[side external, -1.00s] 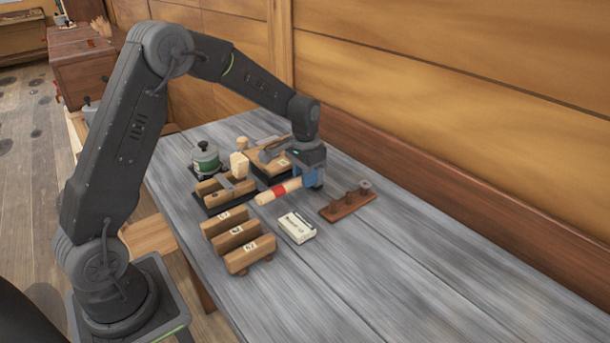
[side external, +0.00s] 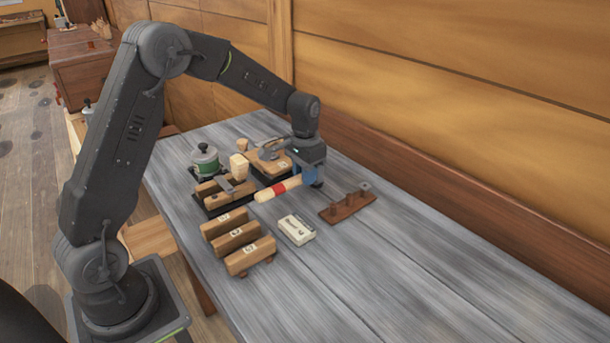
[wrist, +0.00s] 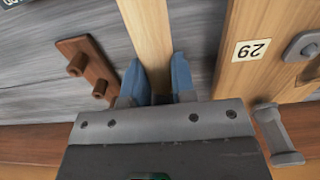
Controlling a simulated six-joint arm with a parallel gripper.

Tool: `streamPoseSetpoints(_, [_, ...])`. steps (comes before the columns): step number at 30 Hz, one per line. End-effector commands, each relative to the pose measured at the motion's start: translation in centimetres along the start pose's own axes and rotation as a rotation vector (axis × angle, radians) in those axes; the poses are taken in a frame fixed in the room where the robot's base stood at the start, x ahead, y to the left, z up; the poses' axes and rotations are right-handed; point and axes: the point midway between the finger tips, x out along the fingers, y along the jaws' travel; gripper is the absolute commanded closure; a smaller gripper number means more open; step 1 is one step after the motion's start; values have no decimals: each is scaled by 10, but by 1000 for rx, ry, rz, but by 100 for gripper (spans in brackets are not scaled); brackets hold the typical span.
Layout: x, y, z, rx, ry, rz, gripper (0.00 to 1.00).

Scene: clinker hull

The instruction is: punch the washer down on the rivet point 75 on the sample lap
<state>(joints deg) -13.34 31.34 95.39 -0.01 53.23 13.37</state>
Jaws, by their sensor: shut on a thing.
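My gripper (side external: 311,178) is shut on a pale wooden tool (side external: 265,195) with a red band. The tool lies roughly level in the side view, its free end to the left, above the bench. In the wrist view my blue fingertips (wrist: 160,80) hold its pale shaft (wrist: 148,35) from both sides. A wooden piece with a number label (wrist: 235,70) is at the right; the label appears upside down and I cannot be sure of it. A grey metal fitting (wrist: 302,46) sits on it. Rivet point 75 and the washer cannot be made out.
A dark brown rack with pegs (side external: 348,208) stands right of my gripper. A small white box (side external: 297,229) lies in front of it. Several labelled wooden blocks (side external: 250,256) stand at the front left. A green pot (side external: 206,162) is at the back. The bench's right side is clear.

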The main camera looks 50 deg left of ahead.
Motion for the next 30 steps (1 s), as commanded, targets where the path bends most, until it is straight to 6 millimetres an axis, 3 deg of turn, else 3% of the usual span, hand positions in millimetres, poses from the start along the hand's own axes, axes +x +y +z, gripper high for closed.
streamPoseSetpoints(11, [-6,0,-1,0,6,-1,100])
streamPoseSetpoints(30, [-74,0,-1,0,6,-1,100])
